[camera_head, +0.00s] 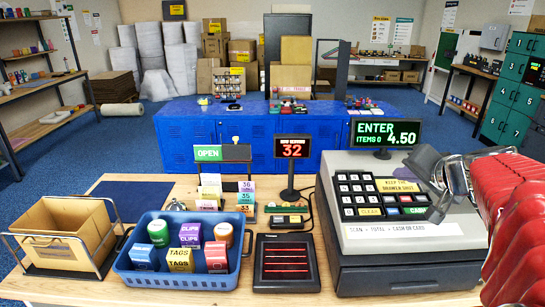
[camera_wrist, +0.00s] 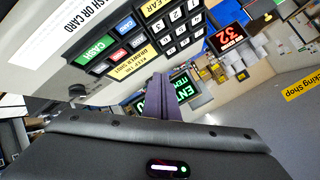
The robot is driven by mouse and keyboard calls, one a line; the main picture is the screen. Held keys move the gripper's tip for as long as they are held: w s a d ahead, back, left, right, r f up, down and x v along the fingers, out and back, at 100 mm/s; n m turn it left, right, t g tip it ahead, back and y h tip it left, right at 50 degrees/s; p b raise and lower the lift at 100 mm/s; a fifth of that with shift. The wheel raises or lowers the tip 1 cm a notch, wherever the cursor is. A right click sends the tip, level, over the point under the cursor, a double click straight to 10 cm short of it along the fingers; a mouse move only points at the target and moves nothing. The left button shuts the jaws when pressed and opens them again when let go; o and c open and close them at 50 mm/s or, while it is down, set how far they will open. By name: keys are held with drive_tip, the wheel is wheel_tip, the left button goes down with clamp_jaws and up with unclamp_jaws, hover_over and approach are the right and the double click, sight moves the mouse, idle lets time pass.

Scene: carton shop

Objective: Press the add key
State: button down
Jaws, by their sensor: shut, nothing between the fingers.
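The cash register (camera_head: 400,245) stands at the right of the counter with its keypad (camera_head: 381,195) facing me. In the wrist view the keypad is turned, with a green CASH key (camera_wrist: 95,50), a blue CARD key (camera_wrist: 125,25), a red key (camera_wrist: 118,56) and a yellow CLEAR key (camera_wrist: 153,8). In the head view my gripper (camera_head: 436,211) is beside the right edge of the keypad; contact with a key cannot be told.
The register display (camera_head: 386,133) reads ENTER, ITEMS 0, 4.50. A red 32 sign (camera_head: 292,147), a scanner (camera_head: 286,262), a blue basket (camera_head: 130,270) of goods and an open carton (camera_head: 62,225) stand on the counter to the left. Blue lockers (camera_head: 235,125) are behind.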

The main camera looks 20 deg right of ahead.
sight(393, 205)
drive_tip(key=shift+w+d+f, duration=0.1)
drive_tip(key=shift+w+f, duration=0.1)
drive_tip(key=shift+f, duration=0.8)
drive_tip(key=shift+w+d+f, duration=0.1)
drive_tip(key=shift+w+f, duration=0.1)
drive_tip(key=shift+f, duration=0.75)
drive_tip(key=shift+w+f, duration=0.2)
drive_tip(key=shift+f, duration=0.8)
drive_tip(key=shift+w+f, duration=0.15)
drive_tip(key=shift+f, duration=0.6)
idle(0.6)
drive_tip(key=shift+r, duration=0.15)
drive_tip(key=shift+s+r, duration=0.2)
drive_tip(key=shift+r, duration=0.45)
drive_tip(key=shift+r, duration=0.1)
drive_tip(key=r, duration=0.2)
drive_tip(key=s+r, duration=0.1)
drive_tip(key=r, duration=0.1)
drive_tip(key=shift+a+r, duration=0.15)
drive_tip(key=shift+r, duration=0.25)
idle(0.3)
idle(0.5)
